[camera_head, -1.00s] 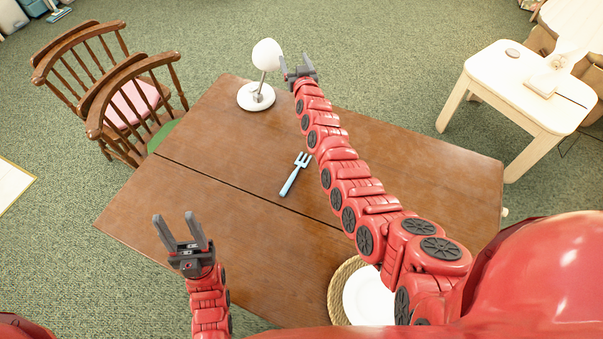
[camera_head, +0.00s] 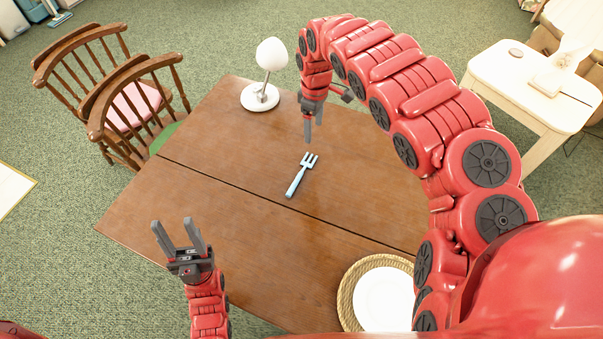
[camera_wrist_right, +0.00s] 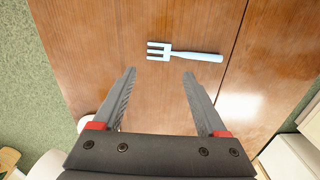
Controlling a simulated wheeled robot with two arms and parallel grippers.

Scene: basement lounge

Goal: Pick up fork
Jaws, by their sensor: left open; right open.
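A light blue fork (camera_head: 301,176) lies flat on the wooden table (camera_head: 230,205), near the seam that runs across it. In the right wrist view the fork (camera_wrist_right: 184,53) lies beyond the fingertips, with its tines to the left and its handle crossing toward the seam. My right gripper (camera_head: 308,130) points down above the table, just past the tine end of the fork, apart from it. Its jaws (camera_wrist_right: 160,75) are open and empty. My left gripper (camera_head: 178,228) is open and empty over the front left part of the table.
A white lamp (camera_head: 260,96) stands at the table's far corner. A white plate (camera_head: 385,300) on a woven mat (camera_head: 348,290) lies at the near edge. Wooden chairs (camera_head: 125,105) stand at the left, and a pale side table (camera_head: 520,85) at the right. The table around the fork is clear.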

